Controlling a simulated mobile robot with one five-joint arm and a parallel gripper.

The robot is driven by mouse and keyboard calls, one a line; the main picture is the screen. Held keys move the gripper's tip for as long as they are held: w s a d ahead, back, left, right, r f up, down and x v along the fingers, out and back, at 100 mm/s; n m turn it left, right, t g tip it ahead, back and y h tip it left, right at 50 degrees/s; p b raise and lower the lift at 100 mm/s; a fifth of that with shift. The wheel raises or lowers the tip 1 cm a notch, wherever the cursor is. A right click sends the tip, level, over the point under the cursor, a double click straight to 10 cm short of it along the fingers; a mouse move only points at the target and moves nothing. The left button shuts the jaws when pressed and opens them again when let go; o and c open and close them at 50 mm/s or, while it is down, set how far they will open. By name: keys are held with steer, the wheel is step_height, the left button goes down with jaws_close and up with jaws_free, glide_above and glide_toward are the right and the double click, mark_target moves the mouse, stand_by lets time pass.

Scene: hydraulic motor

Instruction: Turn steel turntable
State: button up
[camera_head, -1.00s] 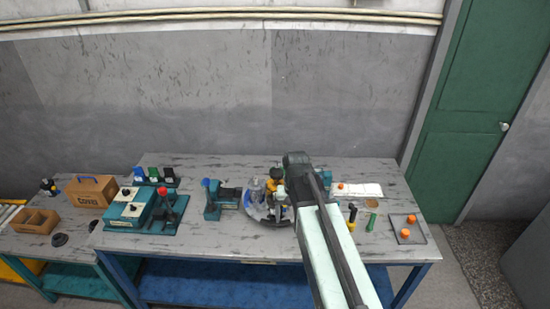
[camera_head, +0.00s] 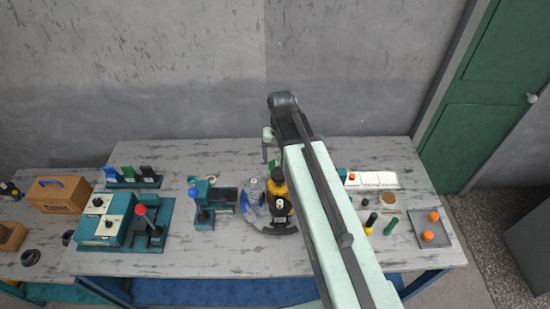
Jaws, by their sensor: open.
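My gripper (camera_head: 268,145) is at the far end of the arm, beyond and above the turntable. It is open and looks empty; its fingers are small and partly hidden by the arm. I see no contact with the turntable.
A teal press with a blue knob (camera_head: 202,207) stands left of the turntable. A teal fixture with a red knob (camera_head: 149,228) is farther left. The bench's back strip is mostly free.

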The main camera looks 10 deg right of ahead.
mark_target(279, 172)
steer(key=shift+w, duration=0.4)
step_height(279, 172, down, 8)
steer(key=b, duration=0.8)
steer(key=shift+s+r, duration=0.1)
jaws_close()
